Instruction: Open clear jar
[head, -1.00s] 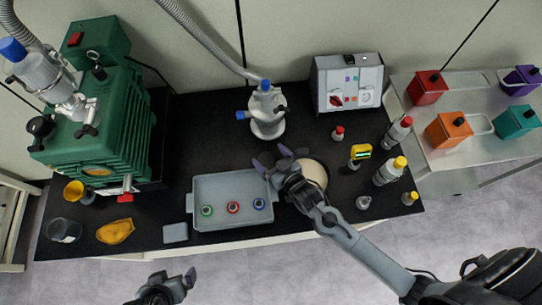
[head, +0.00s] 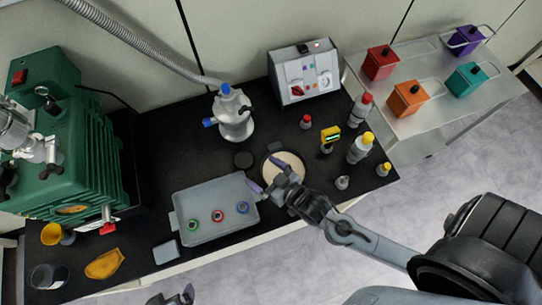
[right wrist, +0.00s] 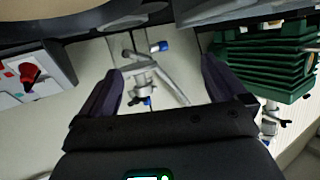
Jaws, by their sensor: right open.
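A round, open-looking container with a pale beige inside (head: 285,168), probably the clear jar, stands near the table's front edge in the head view. My left gripper (head: 182,297) is cut off at the bottom edge of the head view.
A grey tray (head: 217,236) with several coloured rings is left of the right gripper. Bottles, including a yellow-capped one (head: 360,150), stand to the right. A green pump (head: 75,150) and a glass beaker (head: 48,279) are at left.

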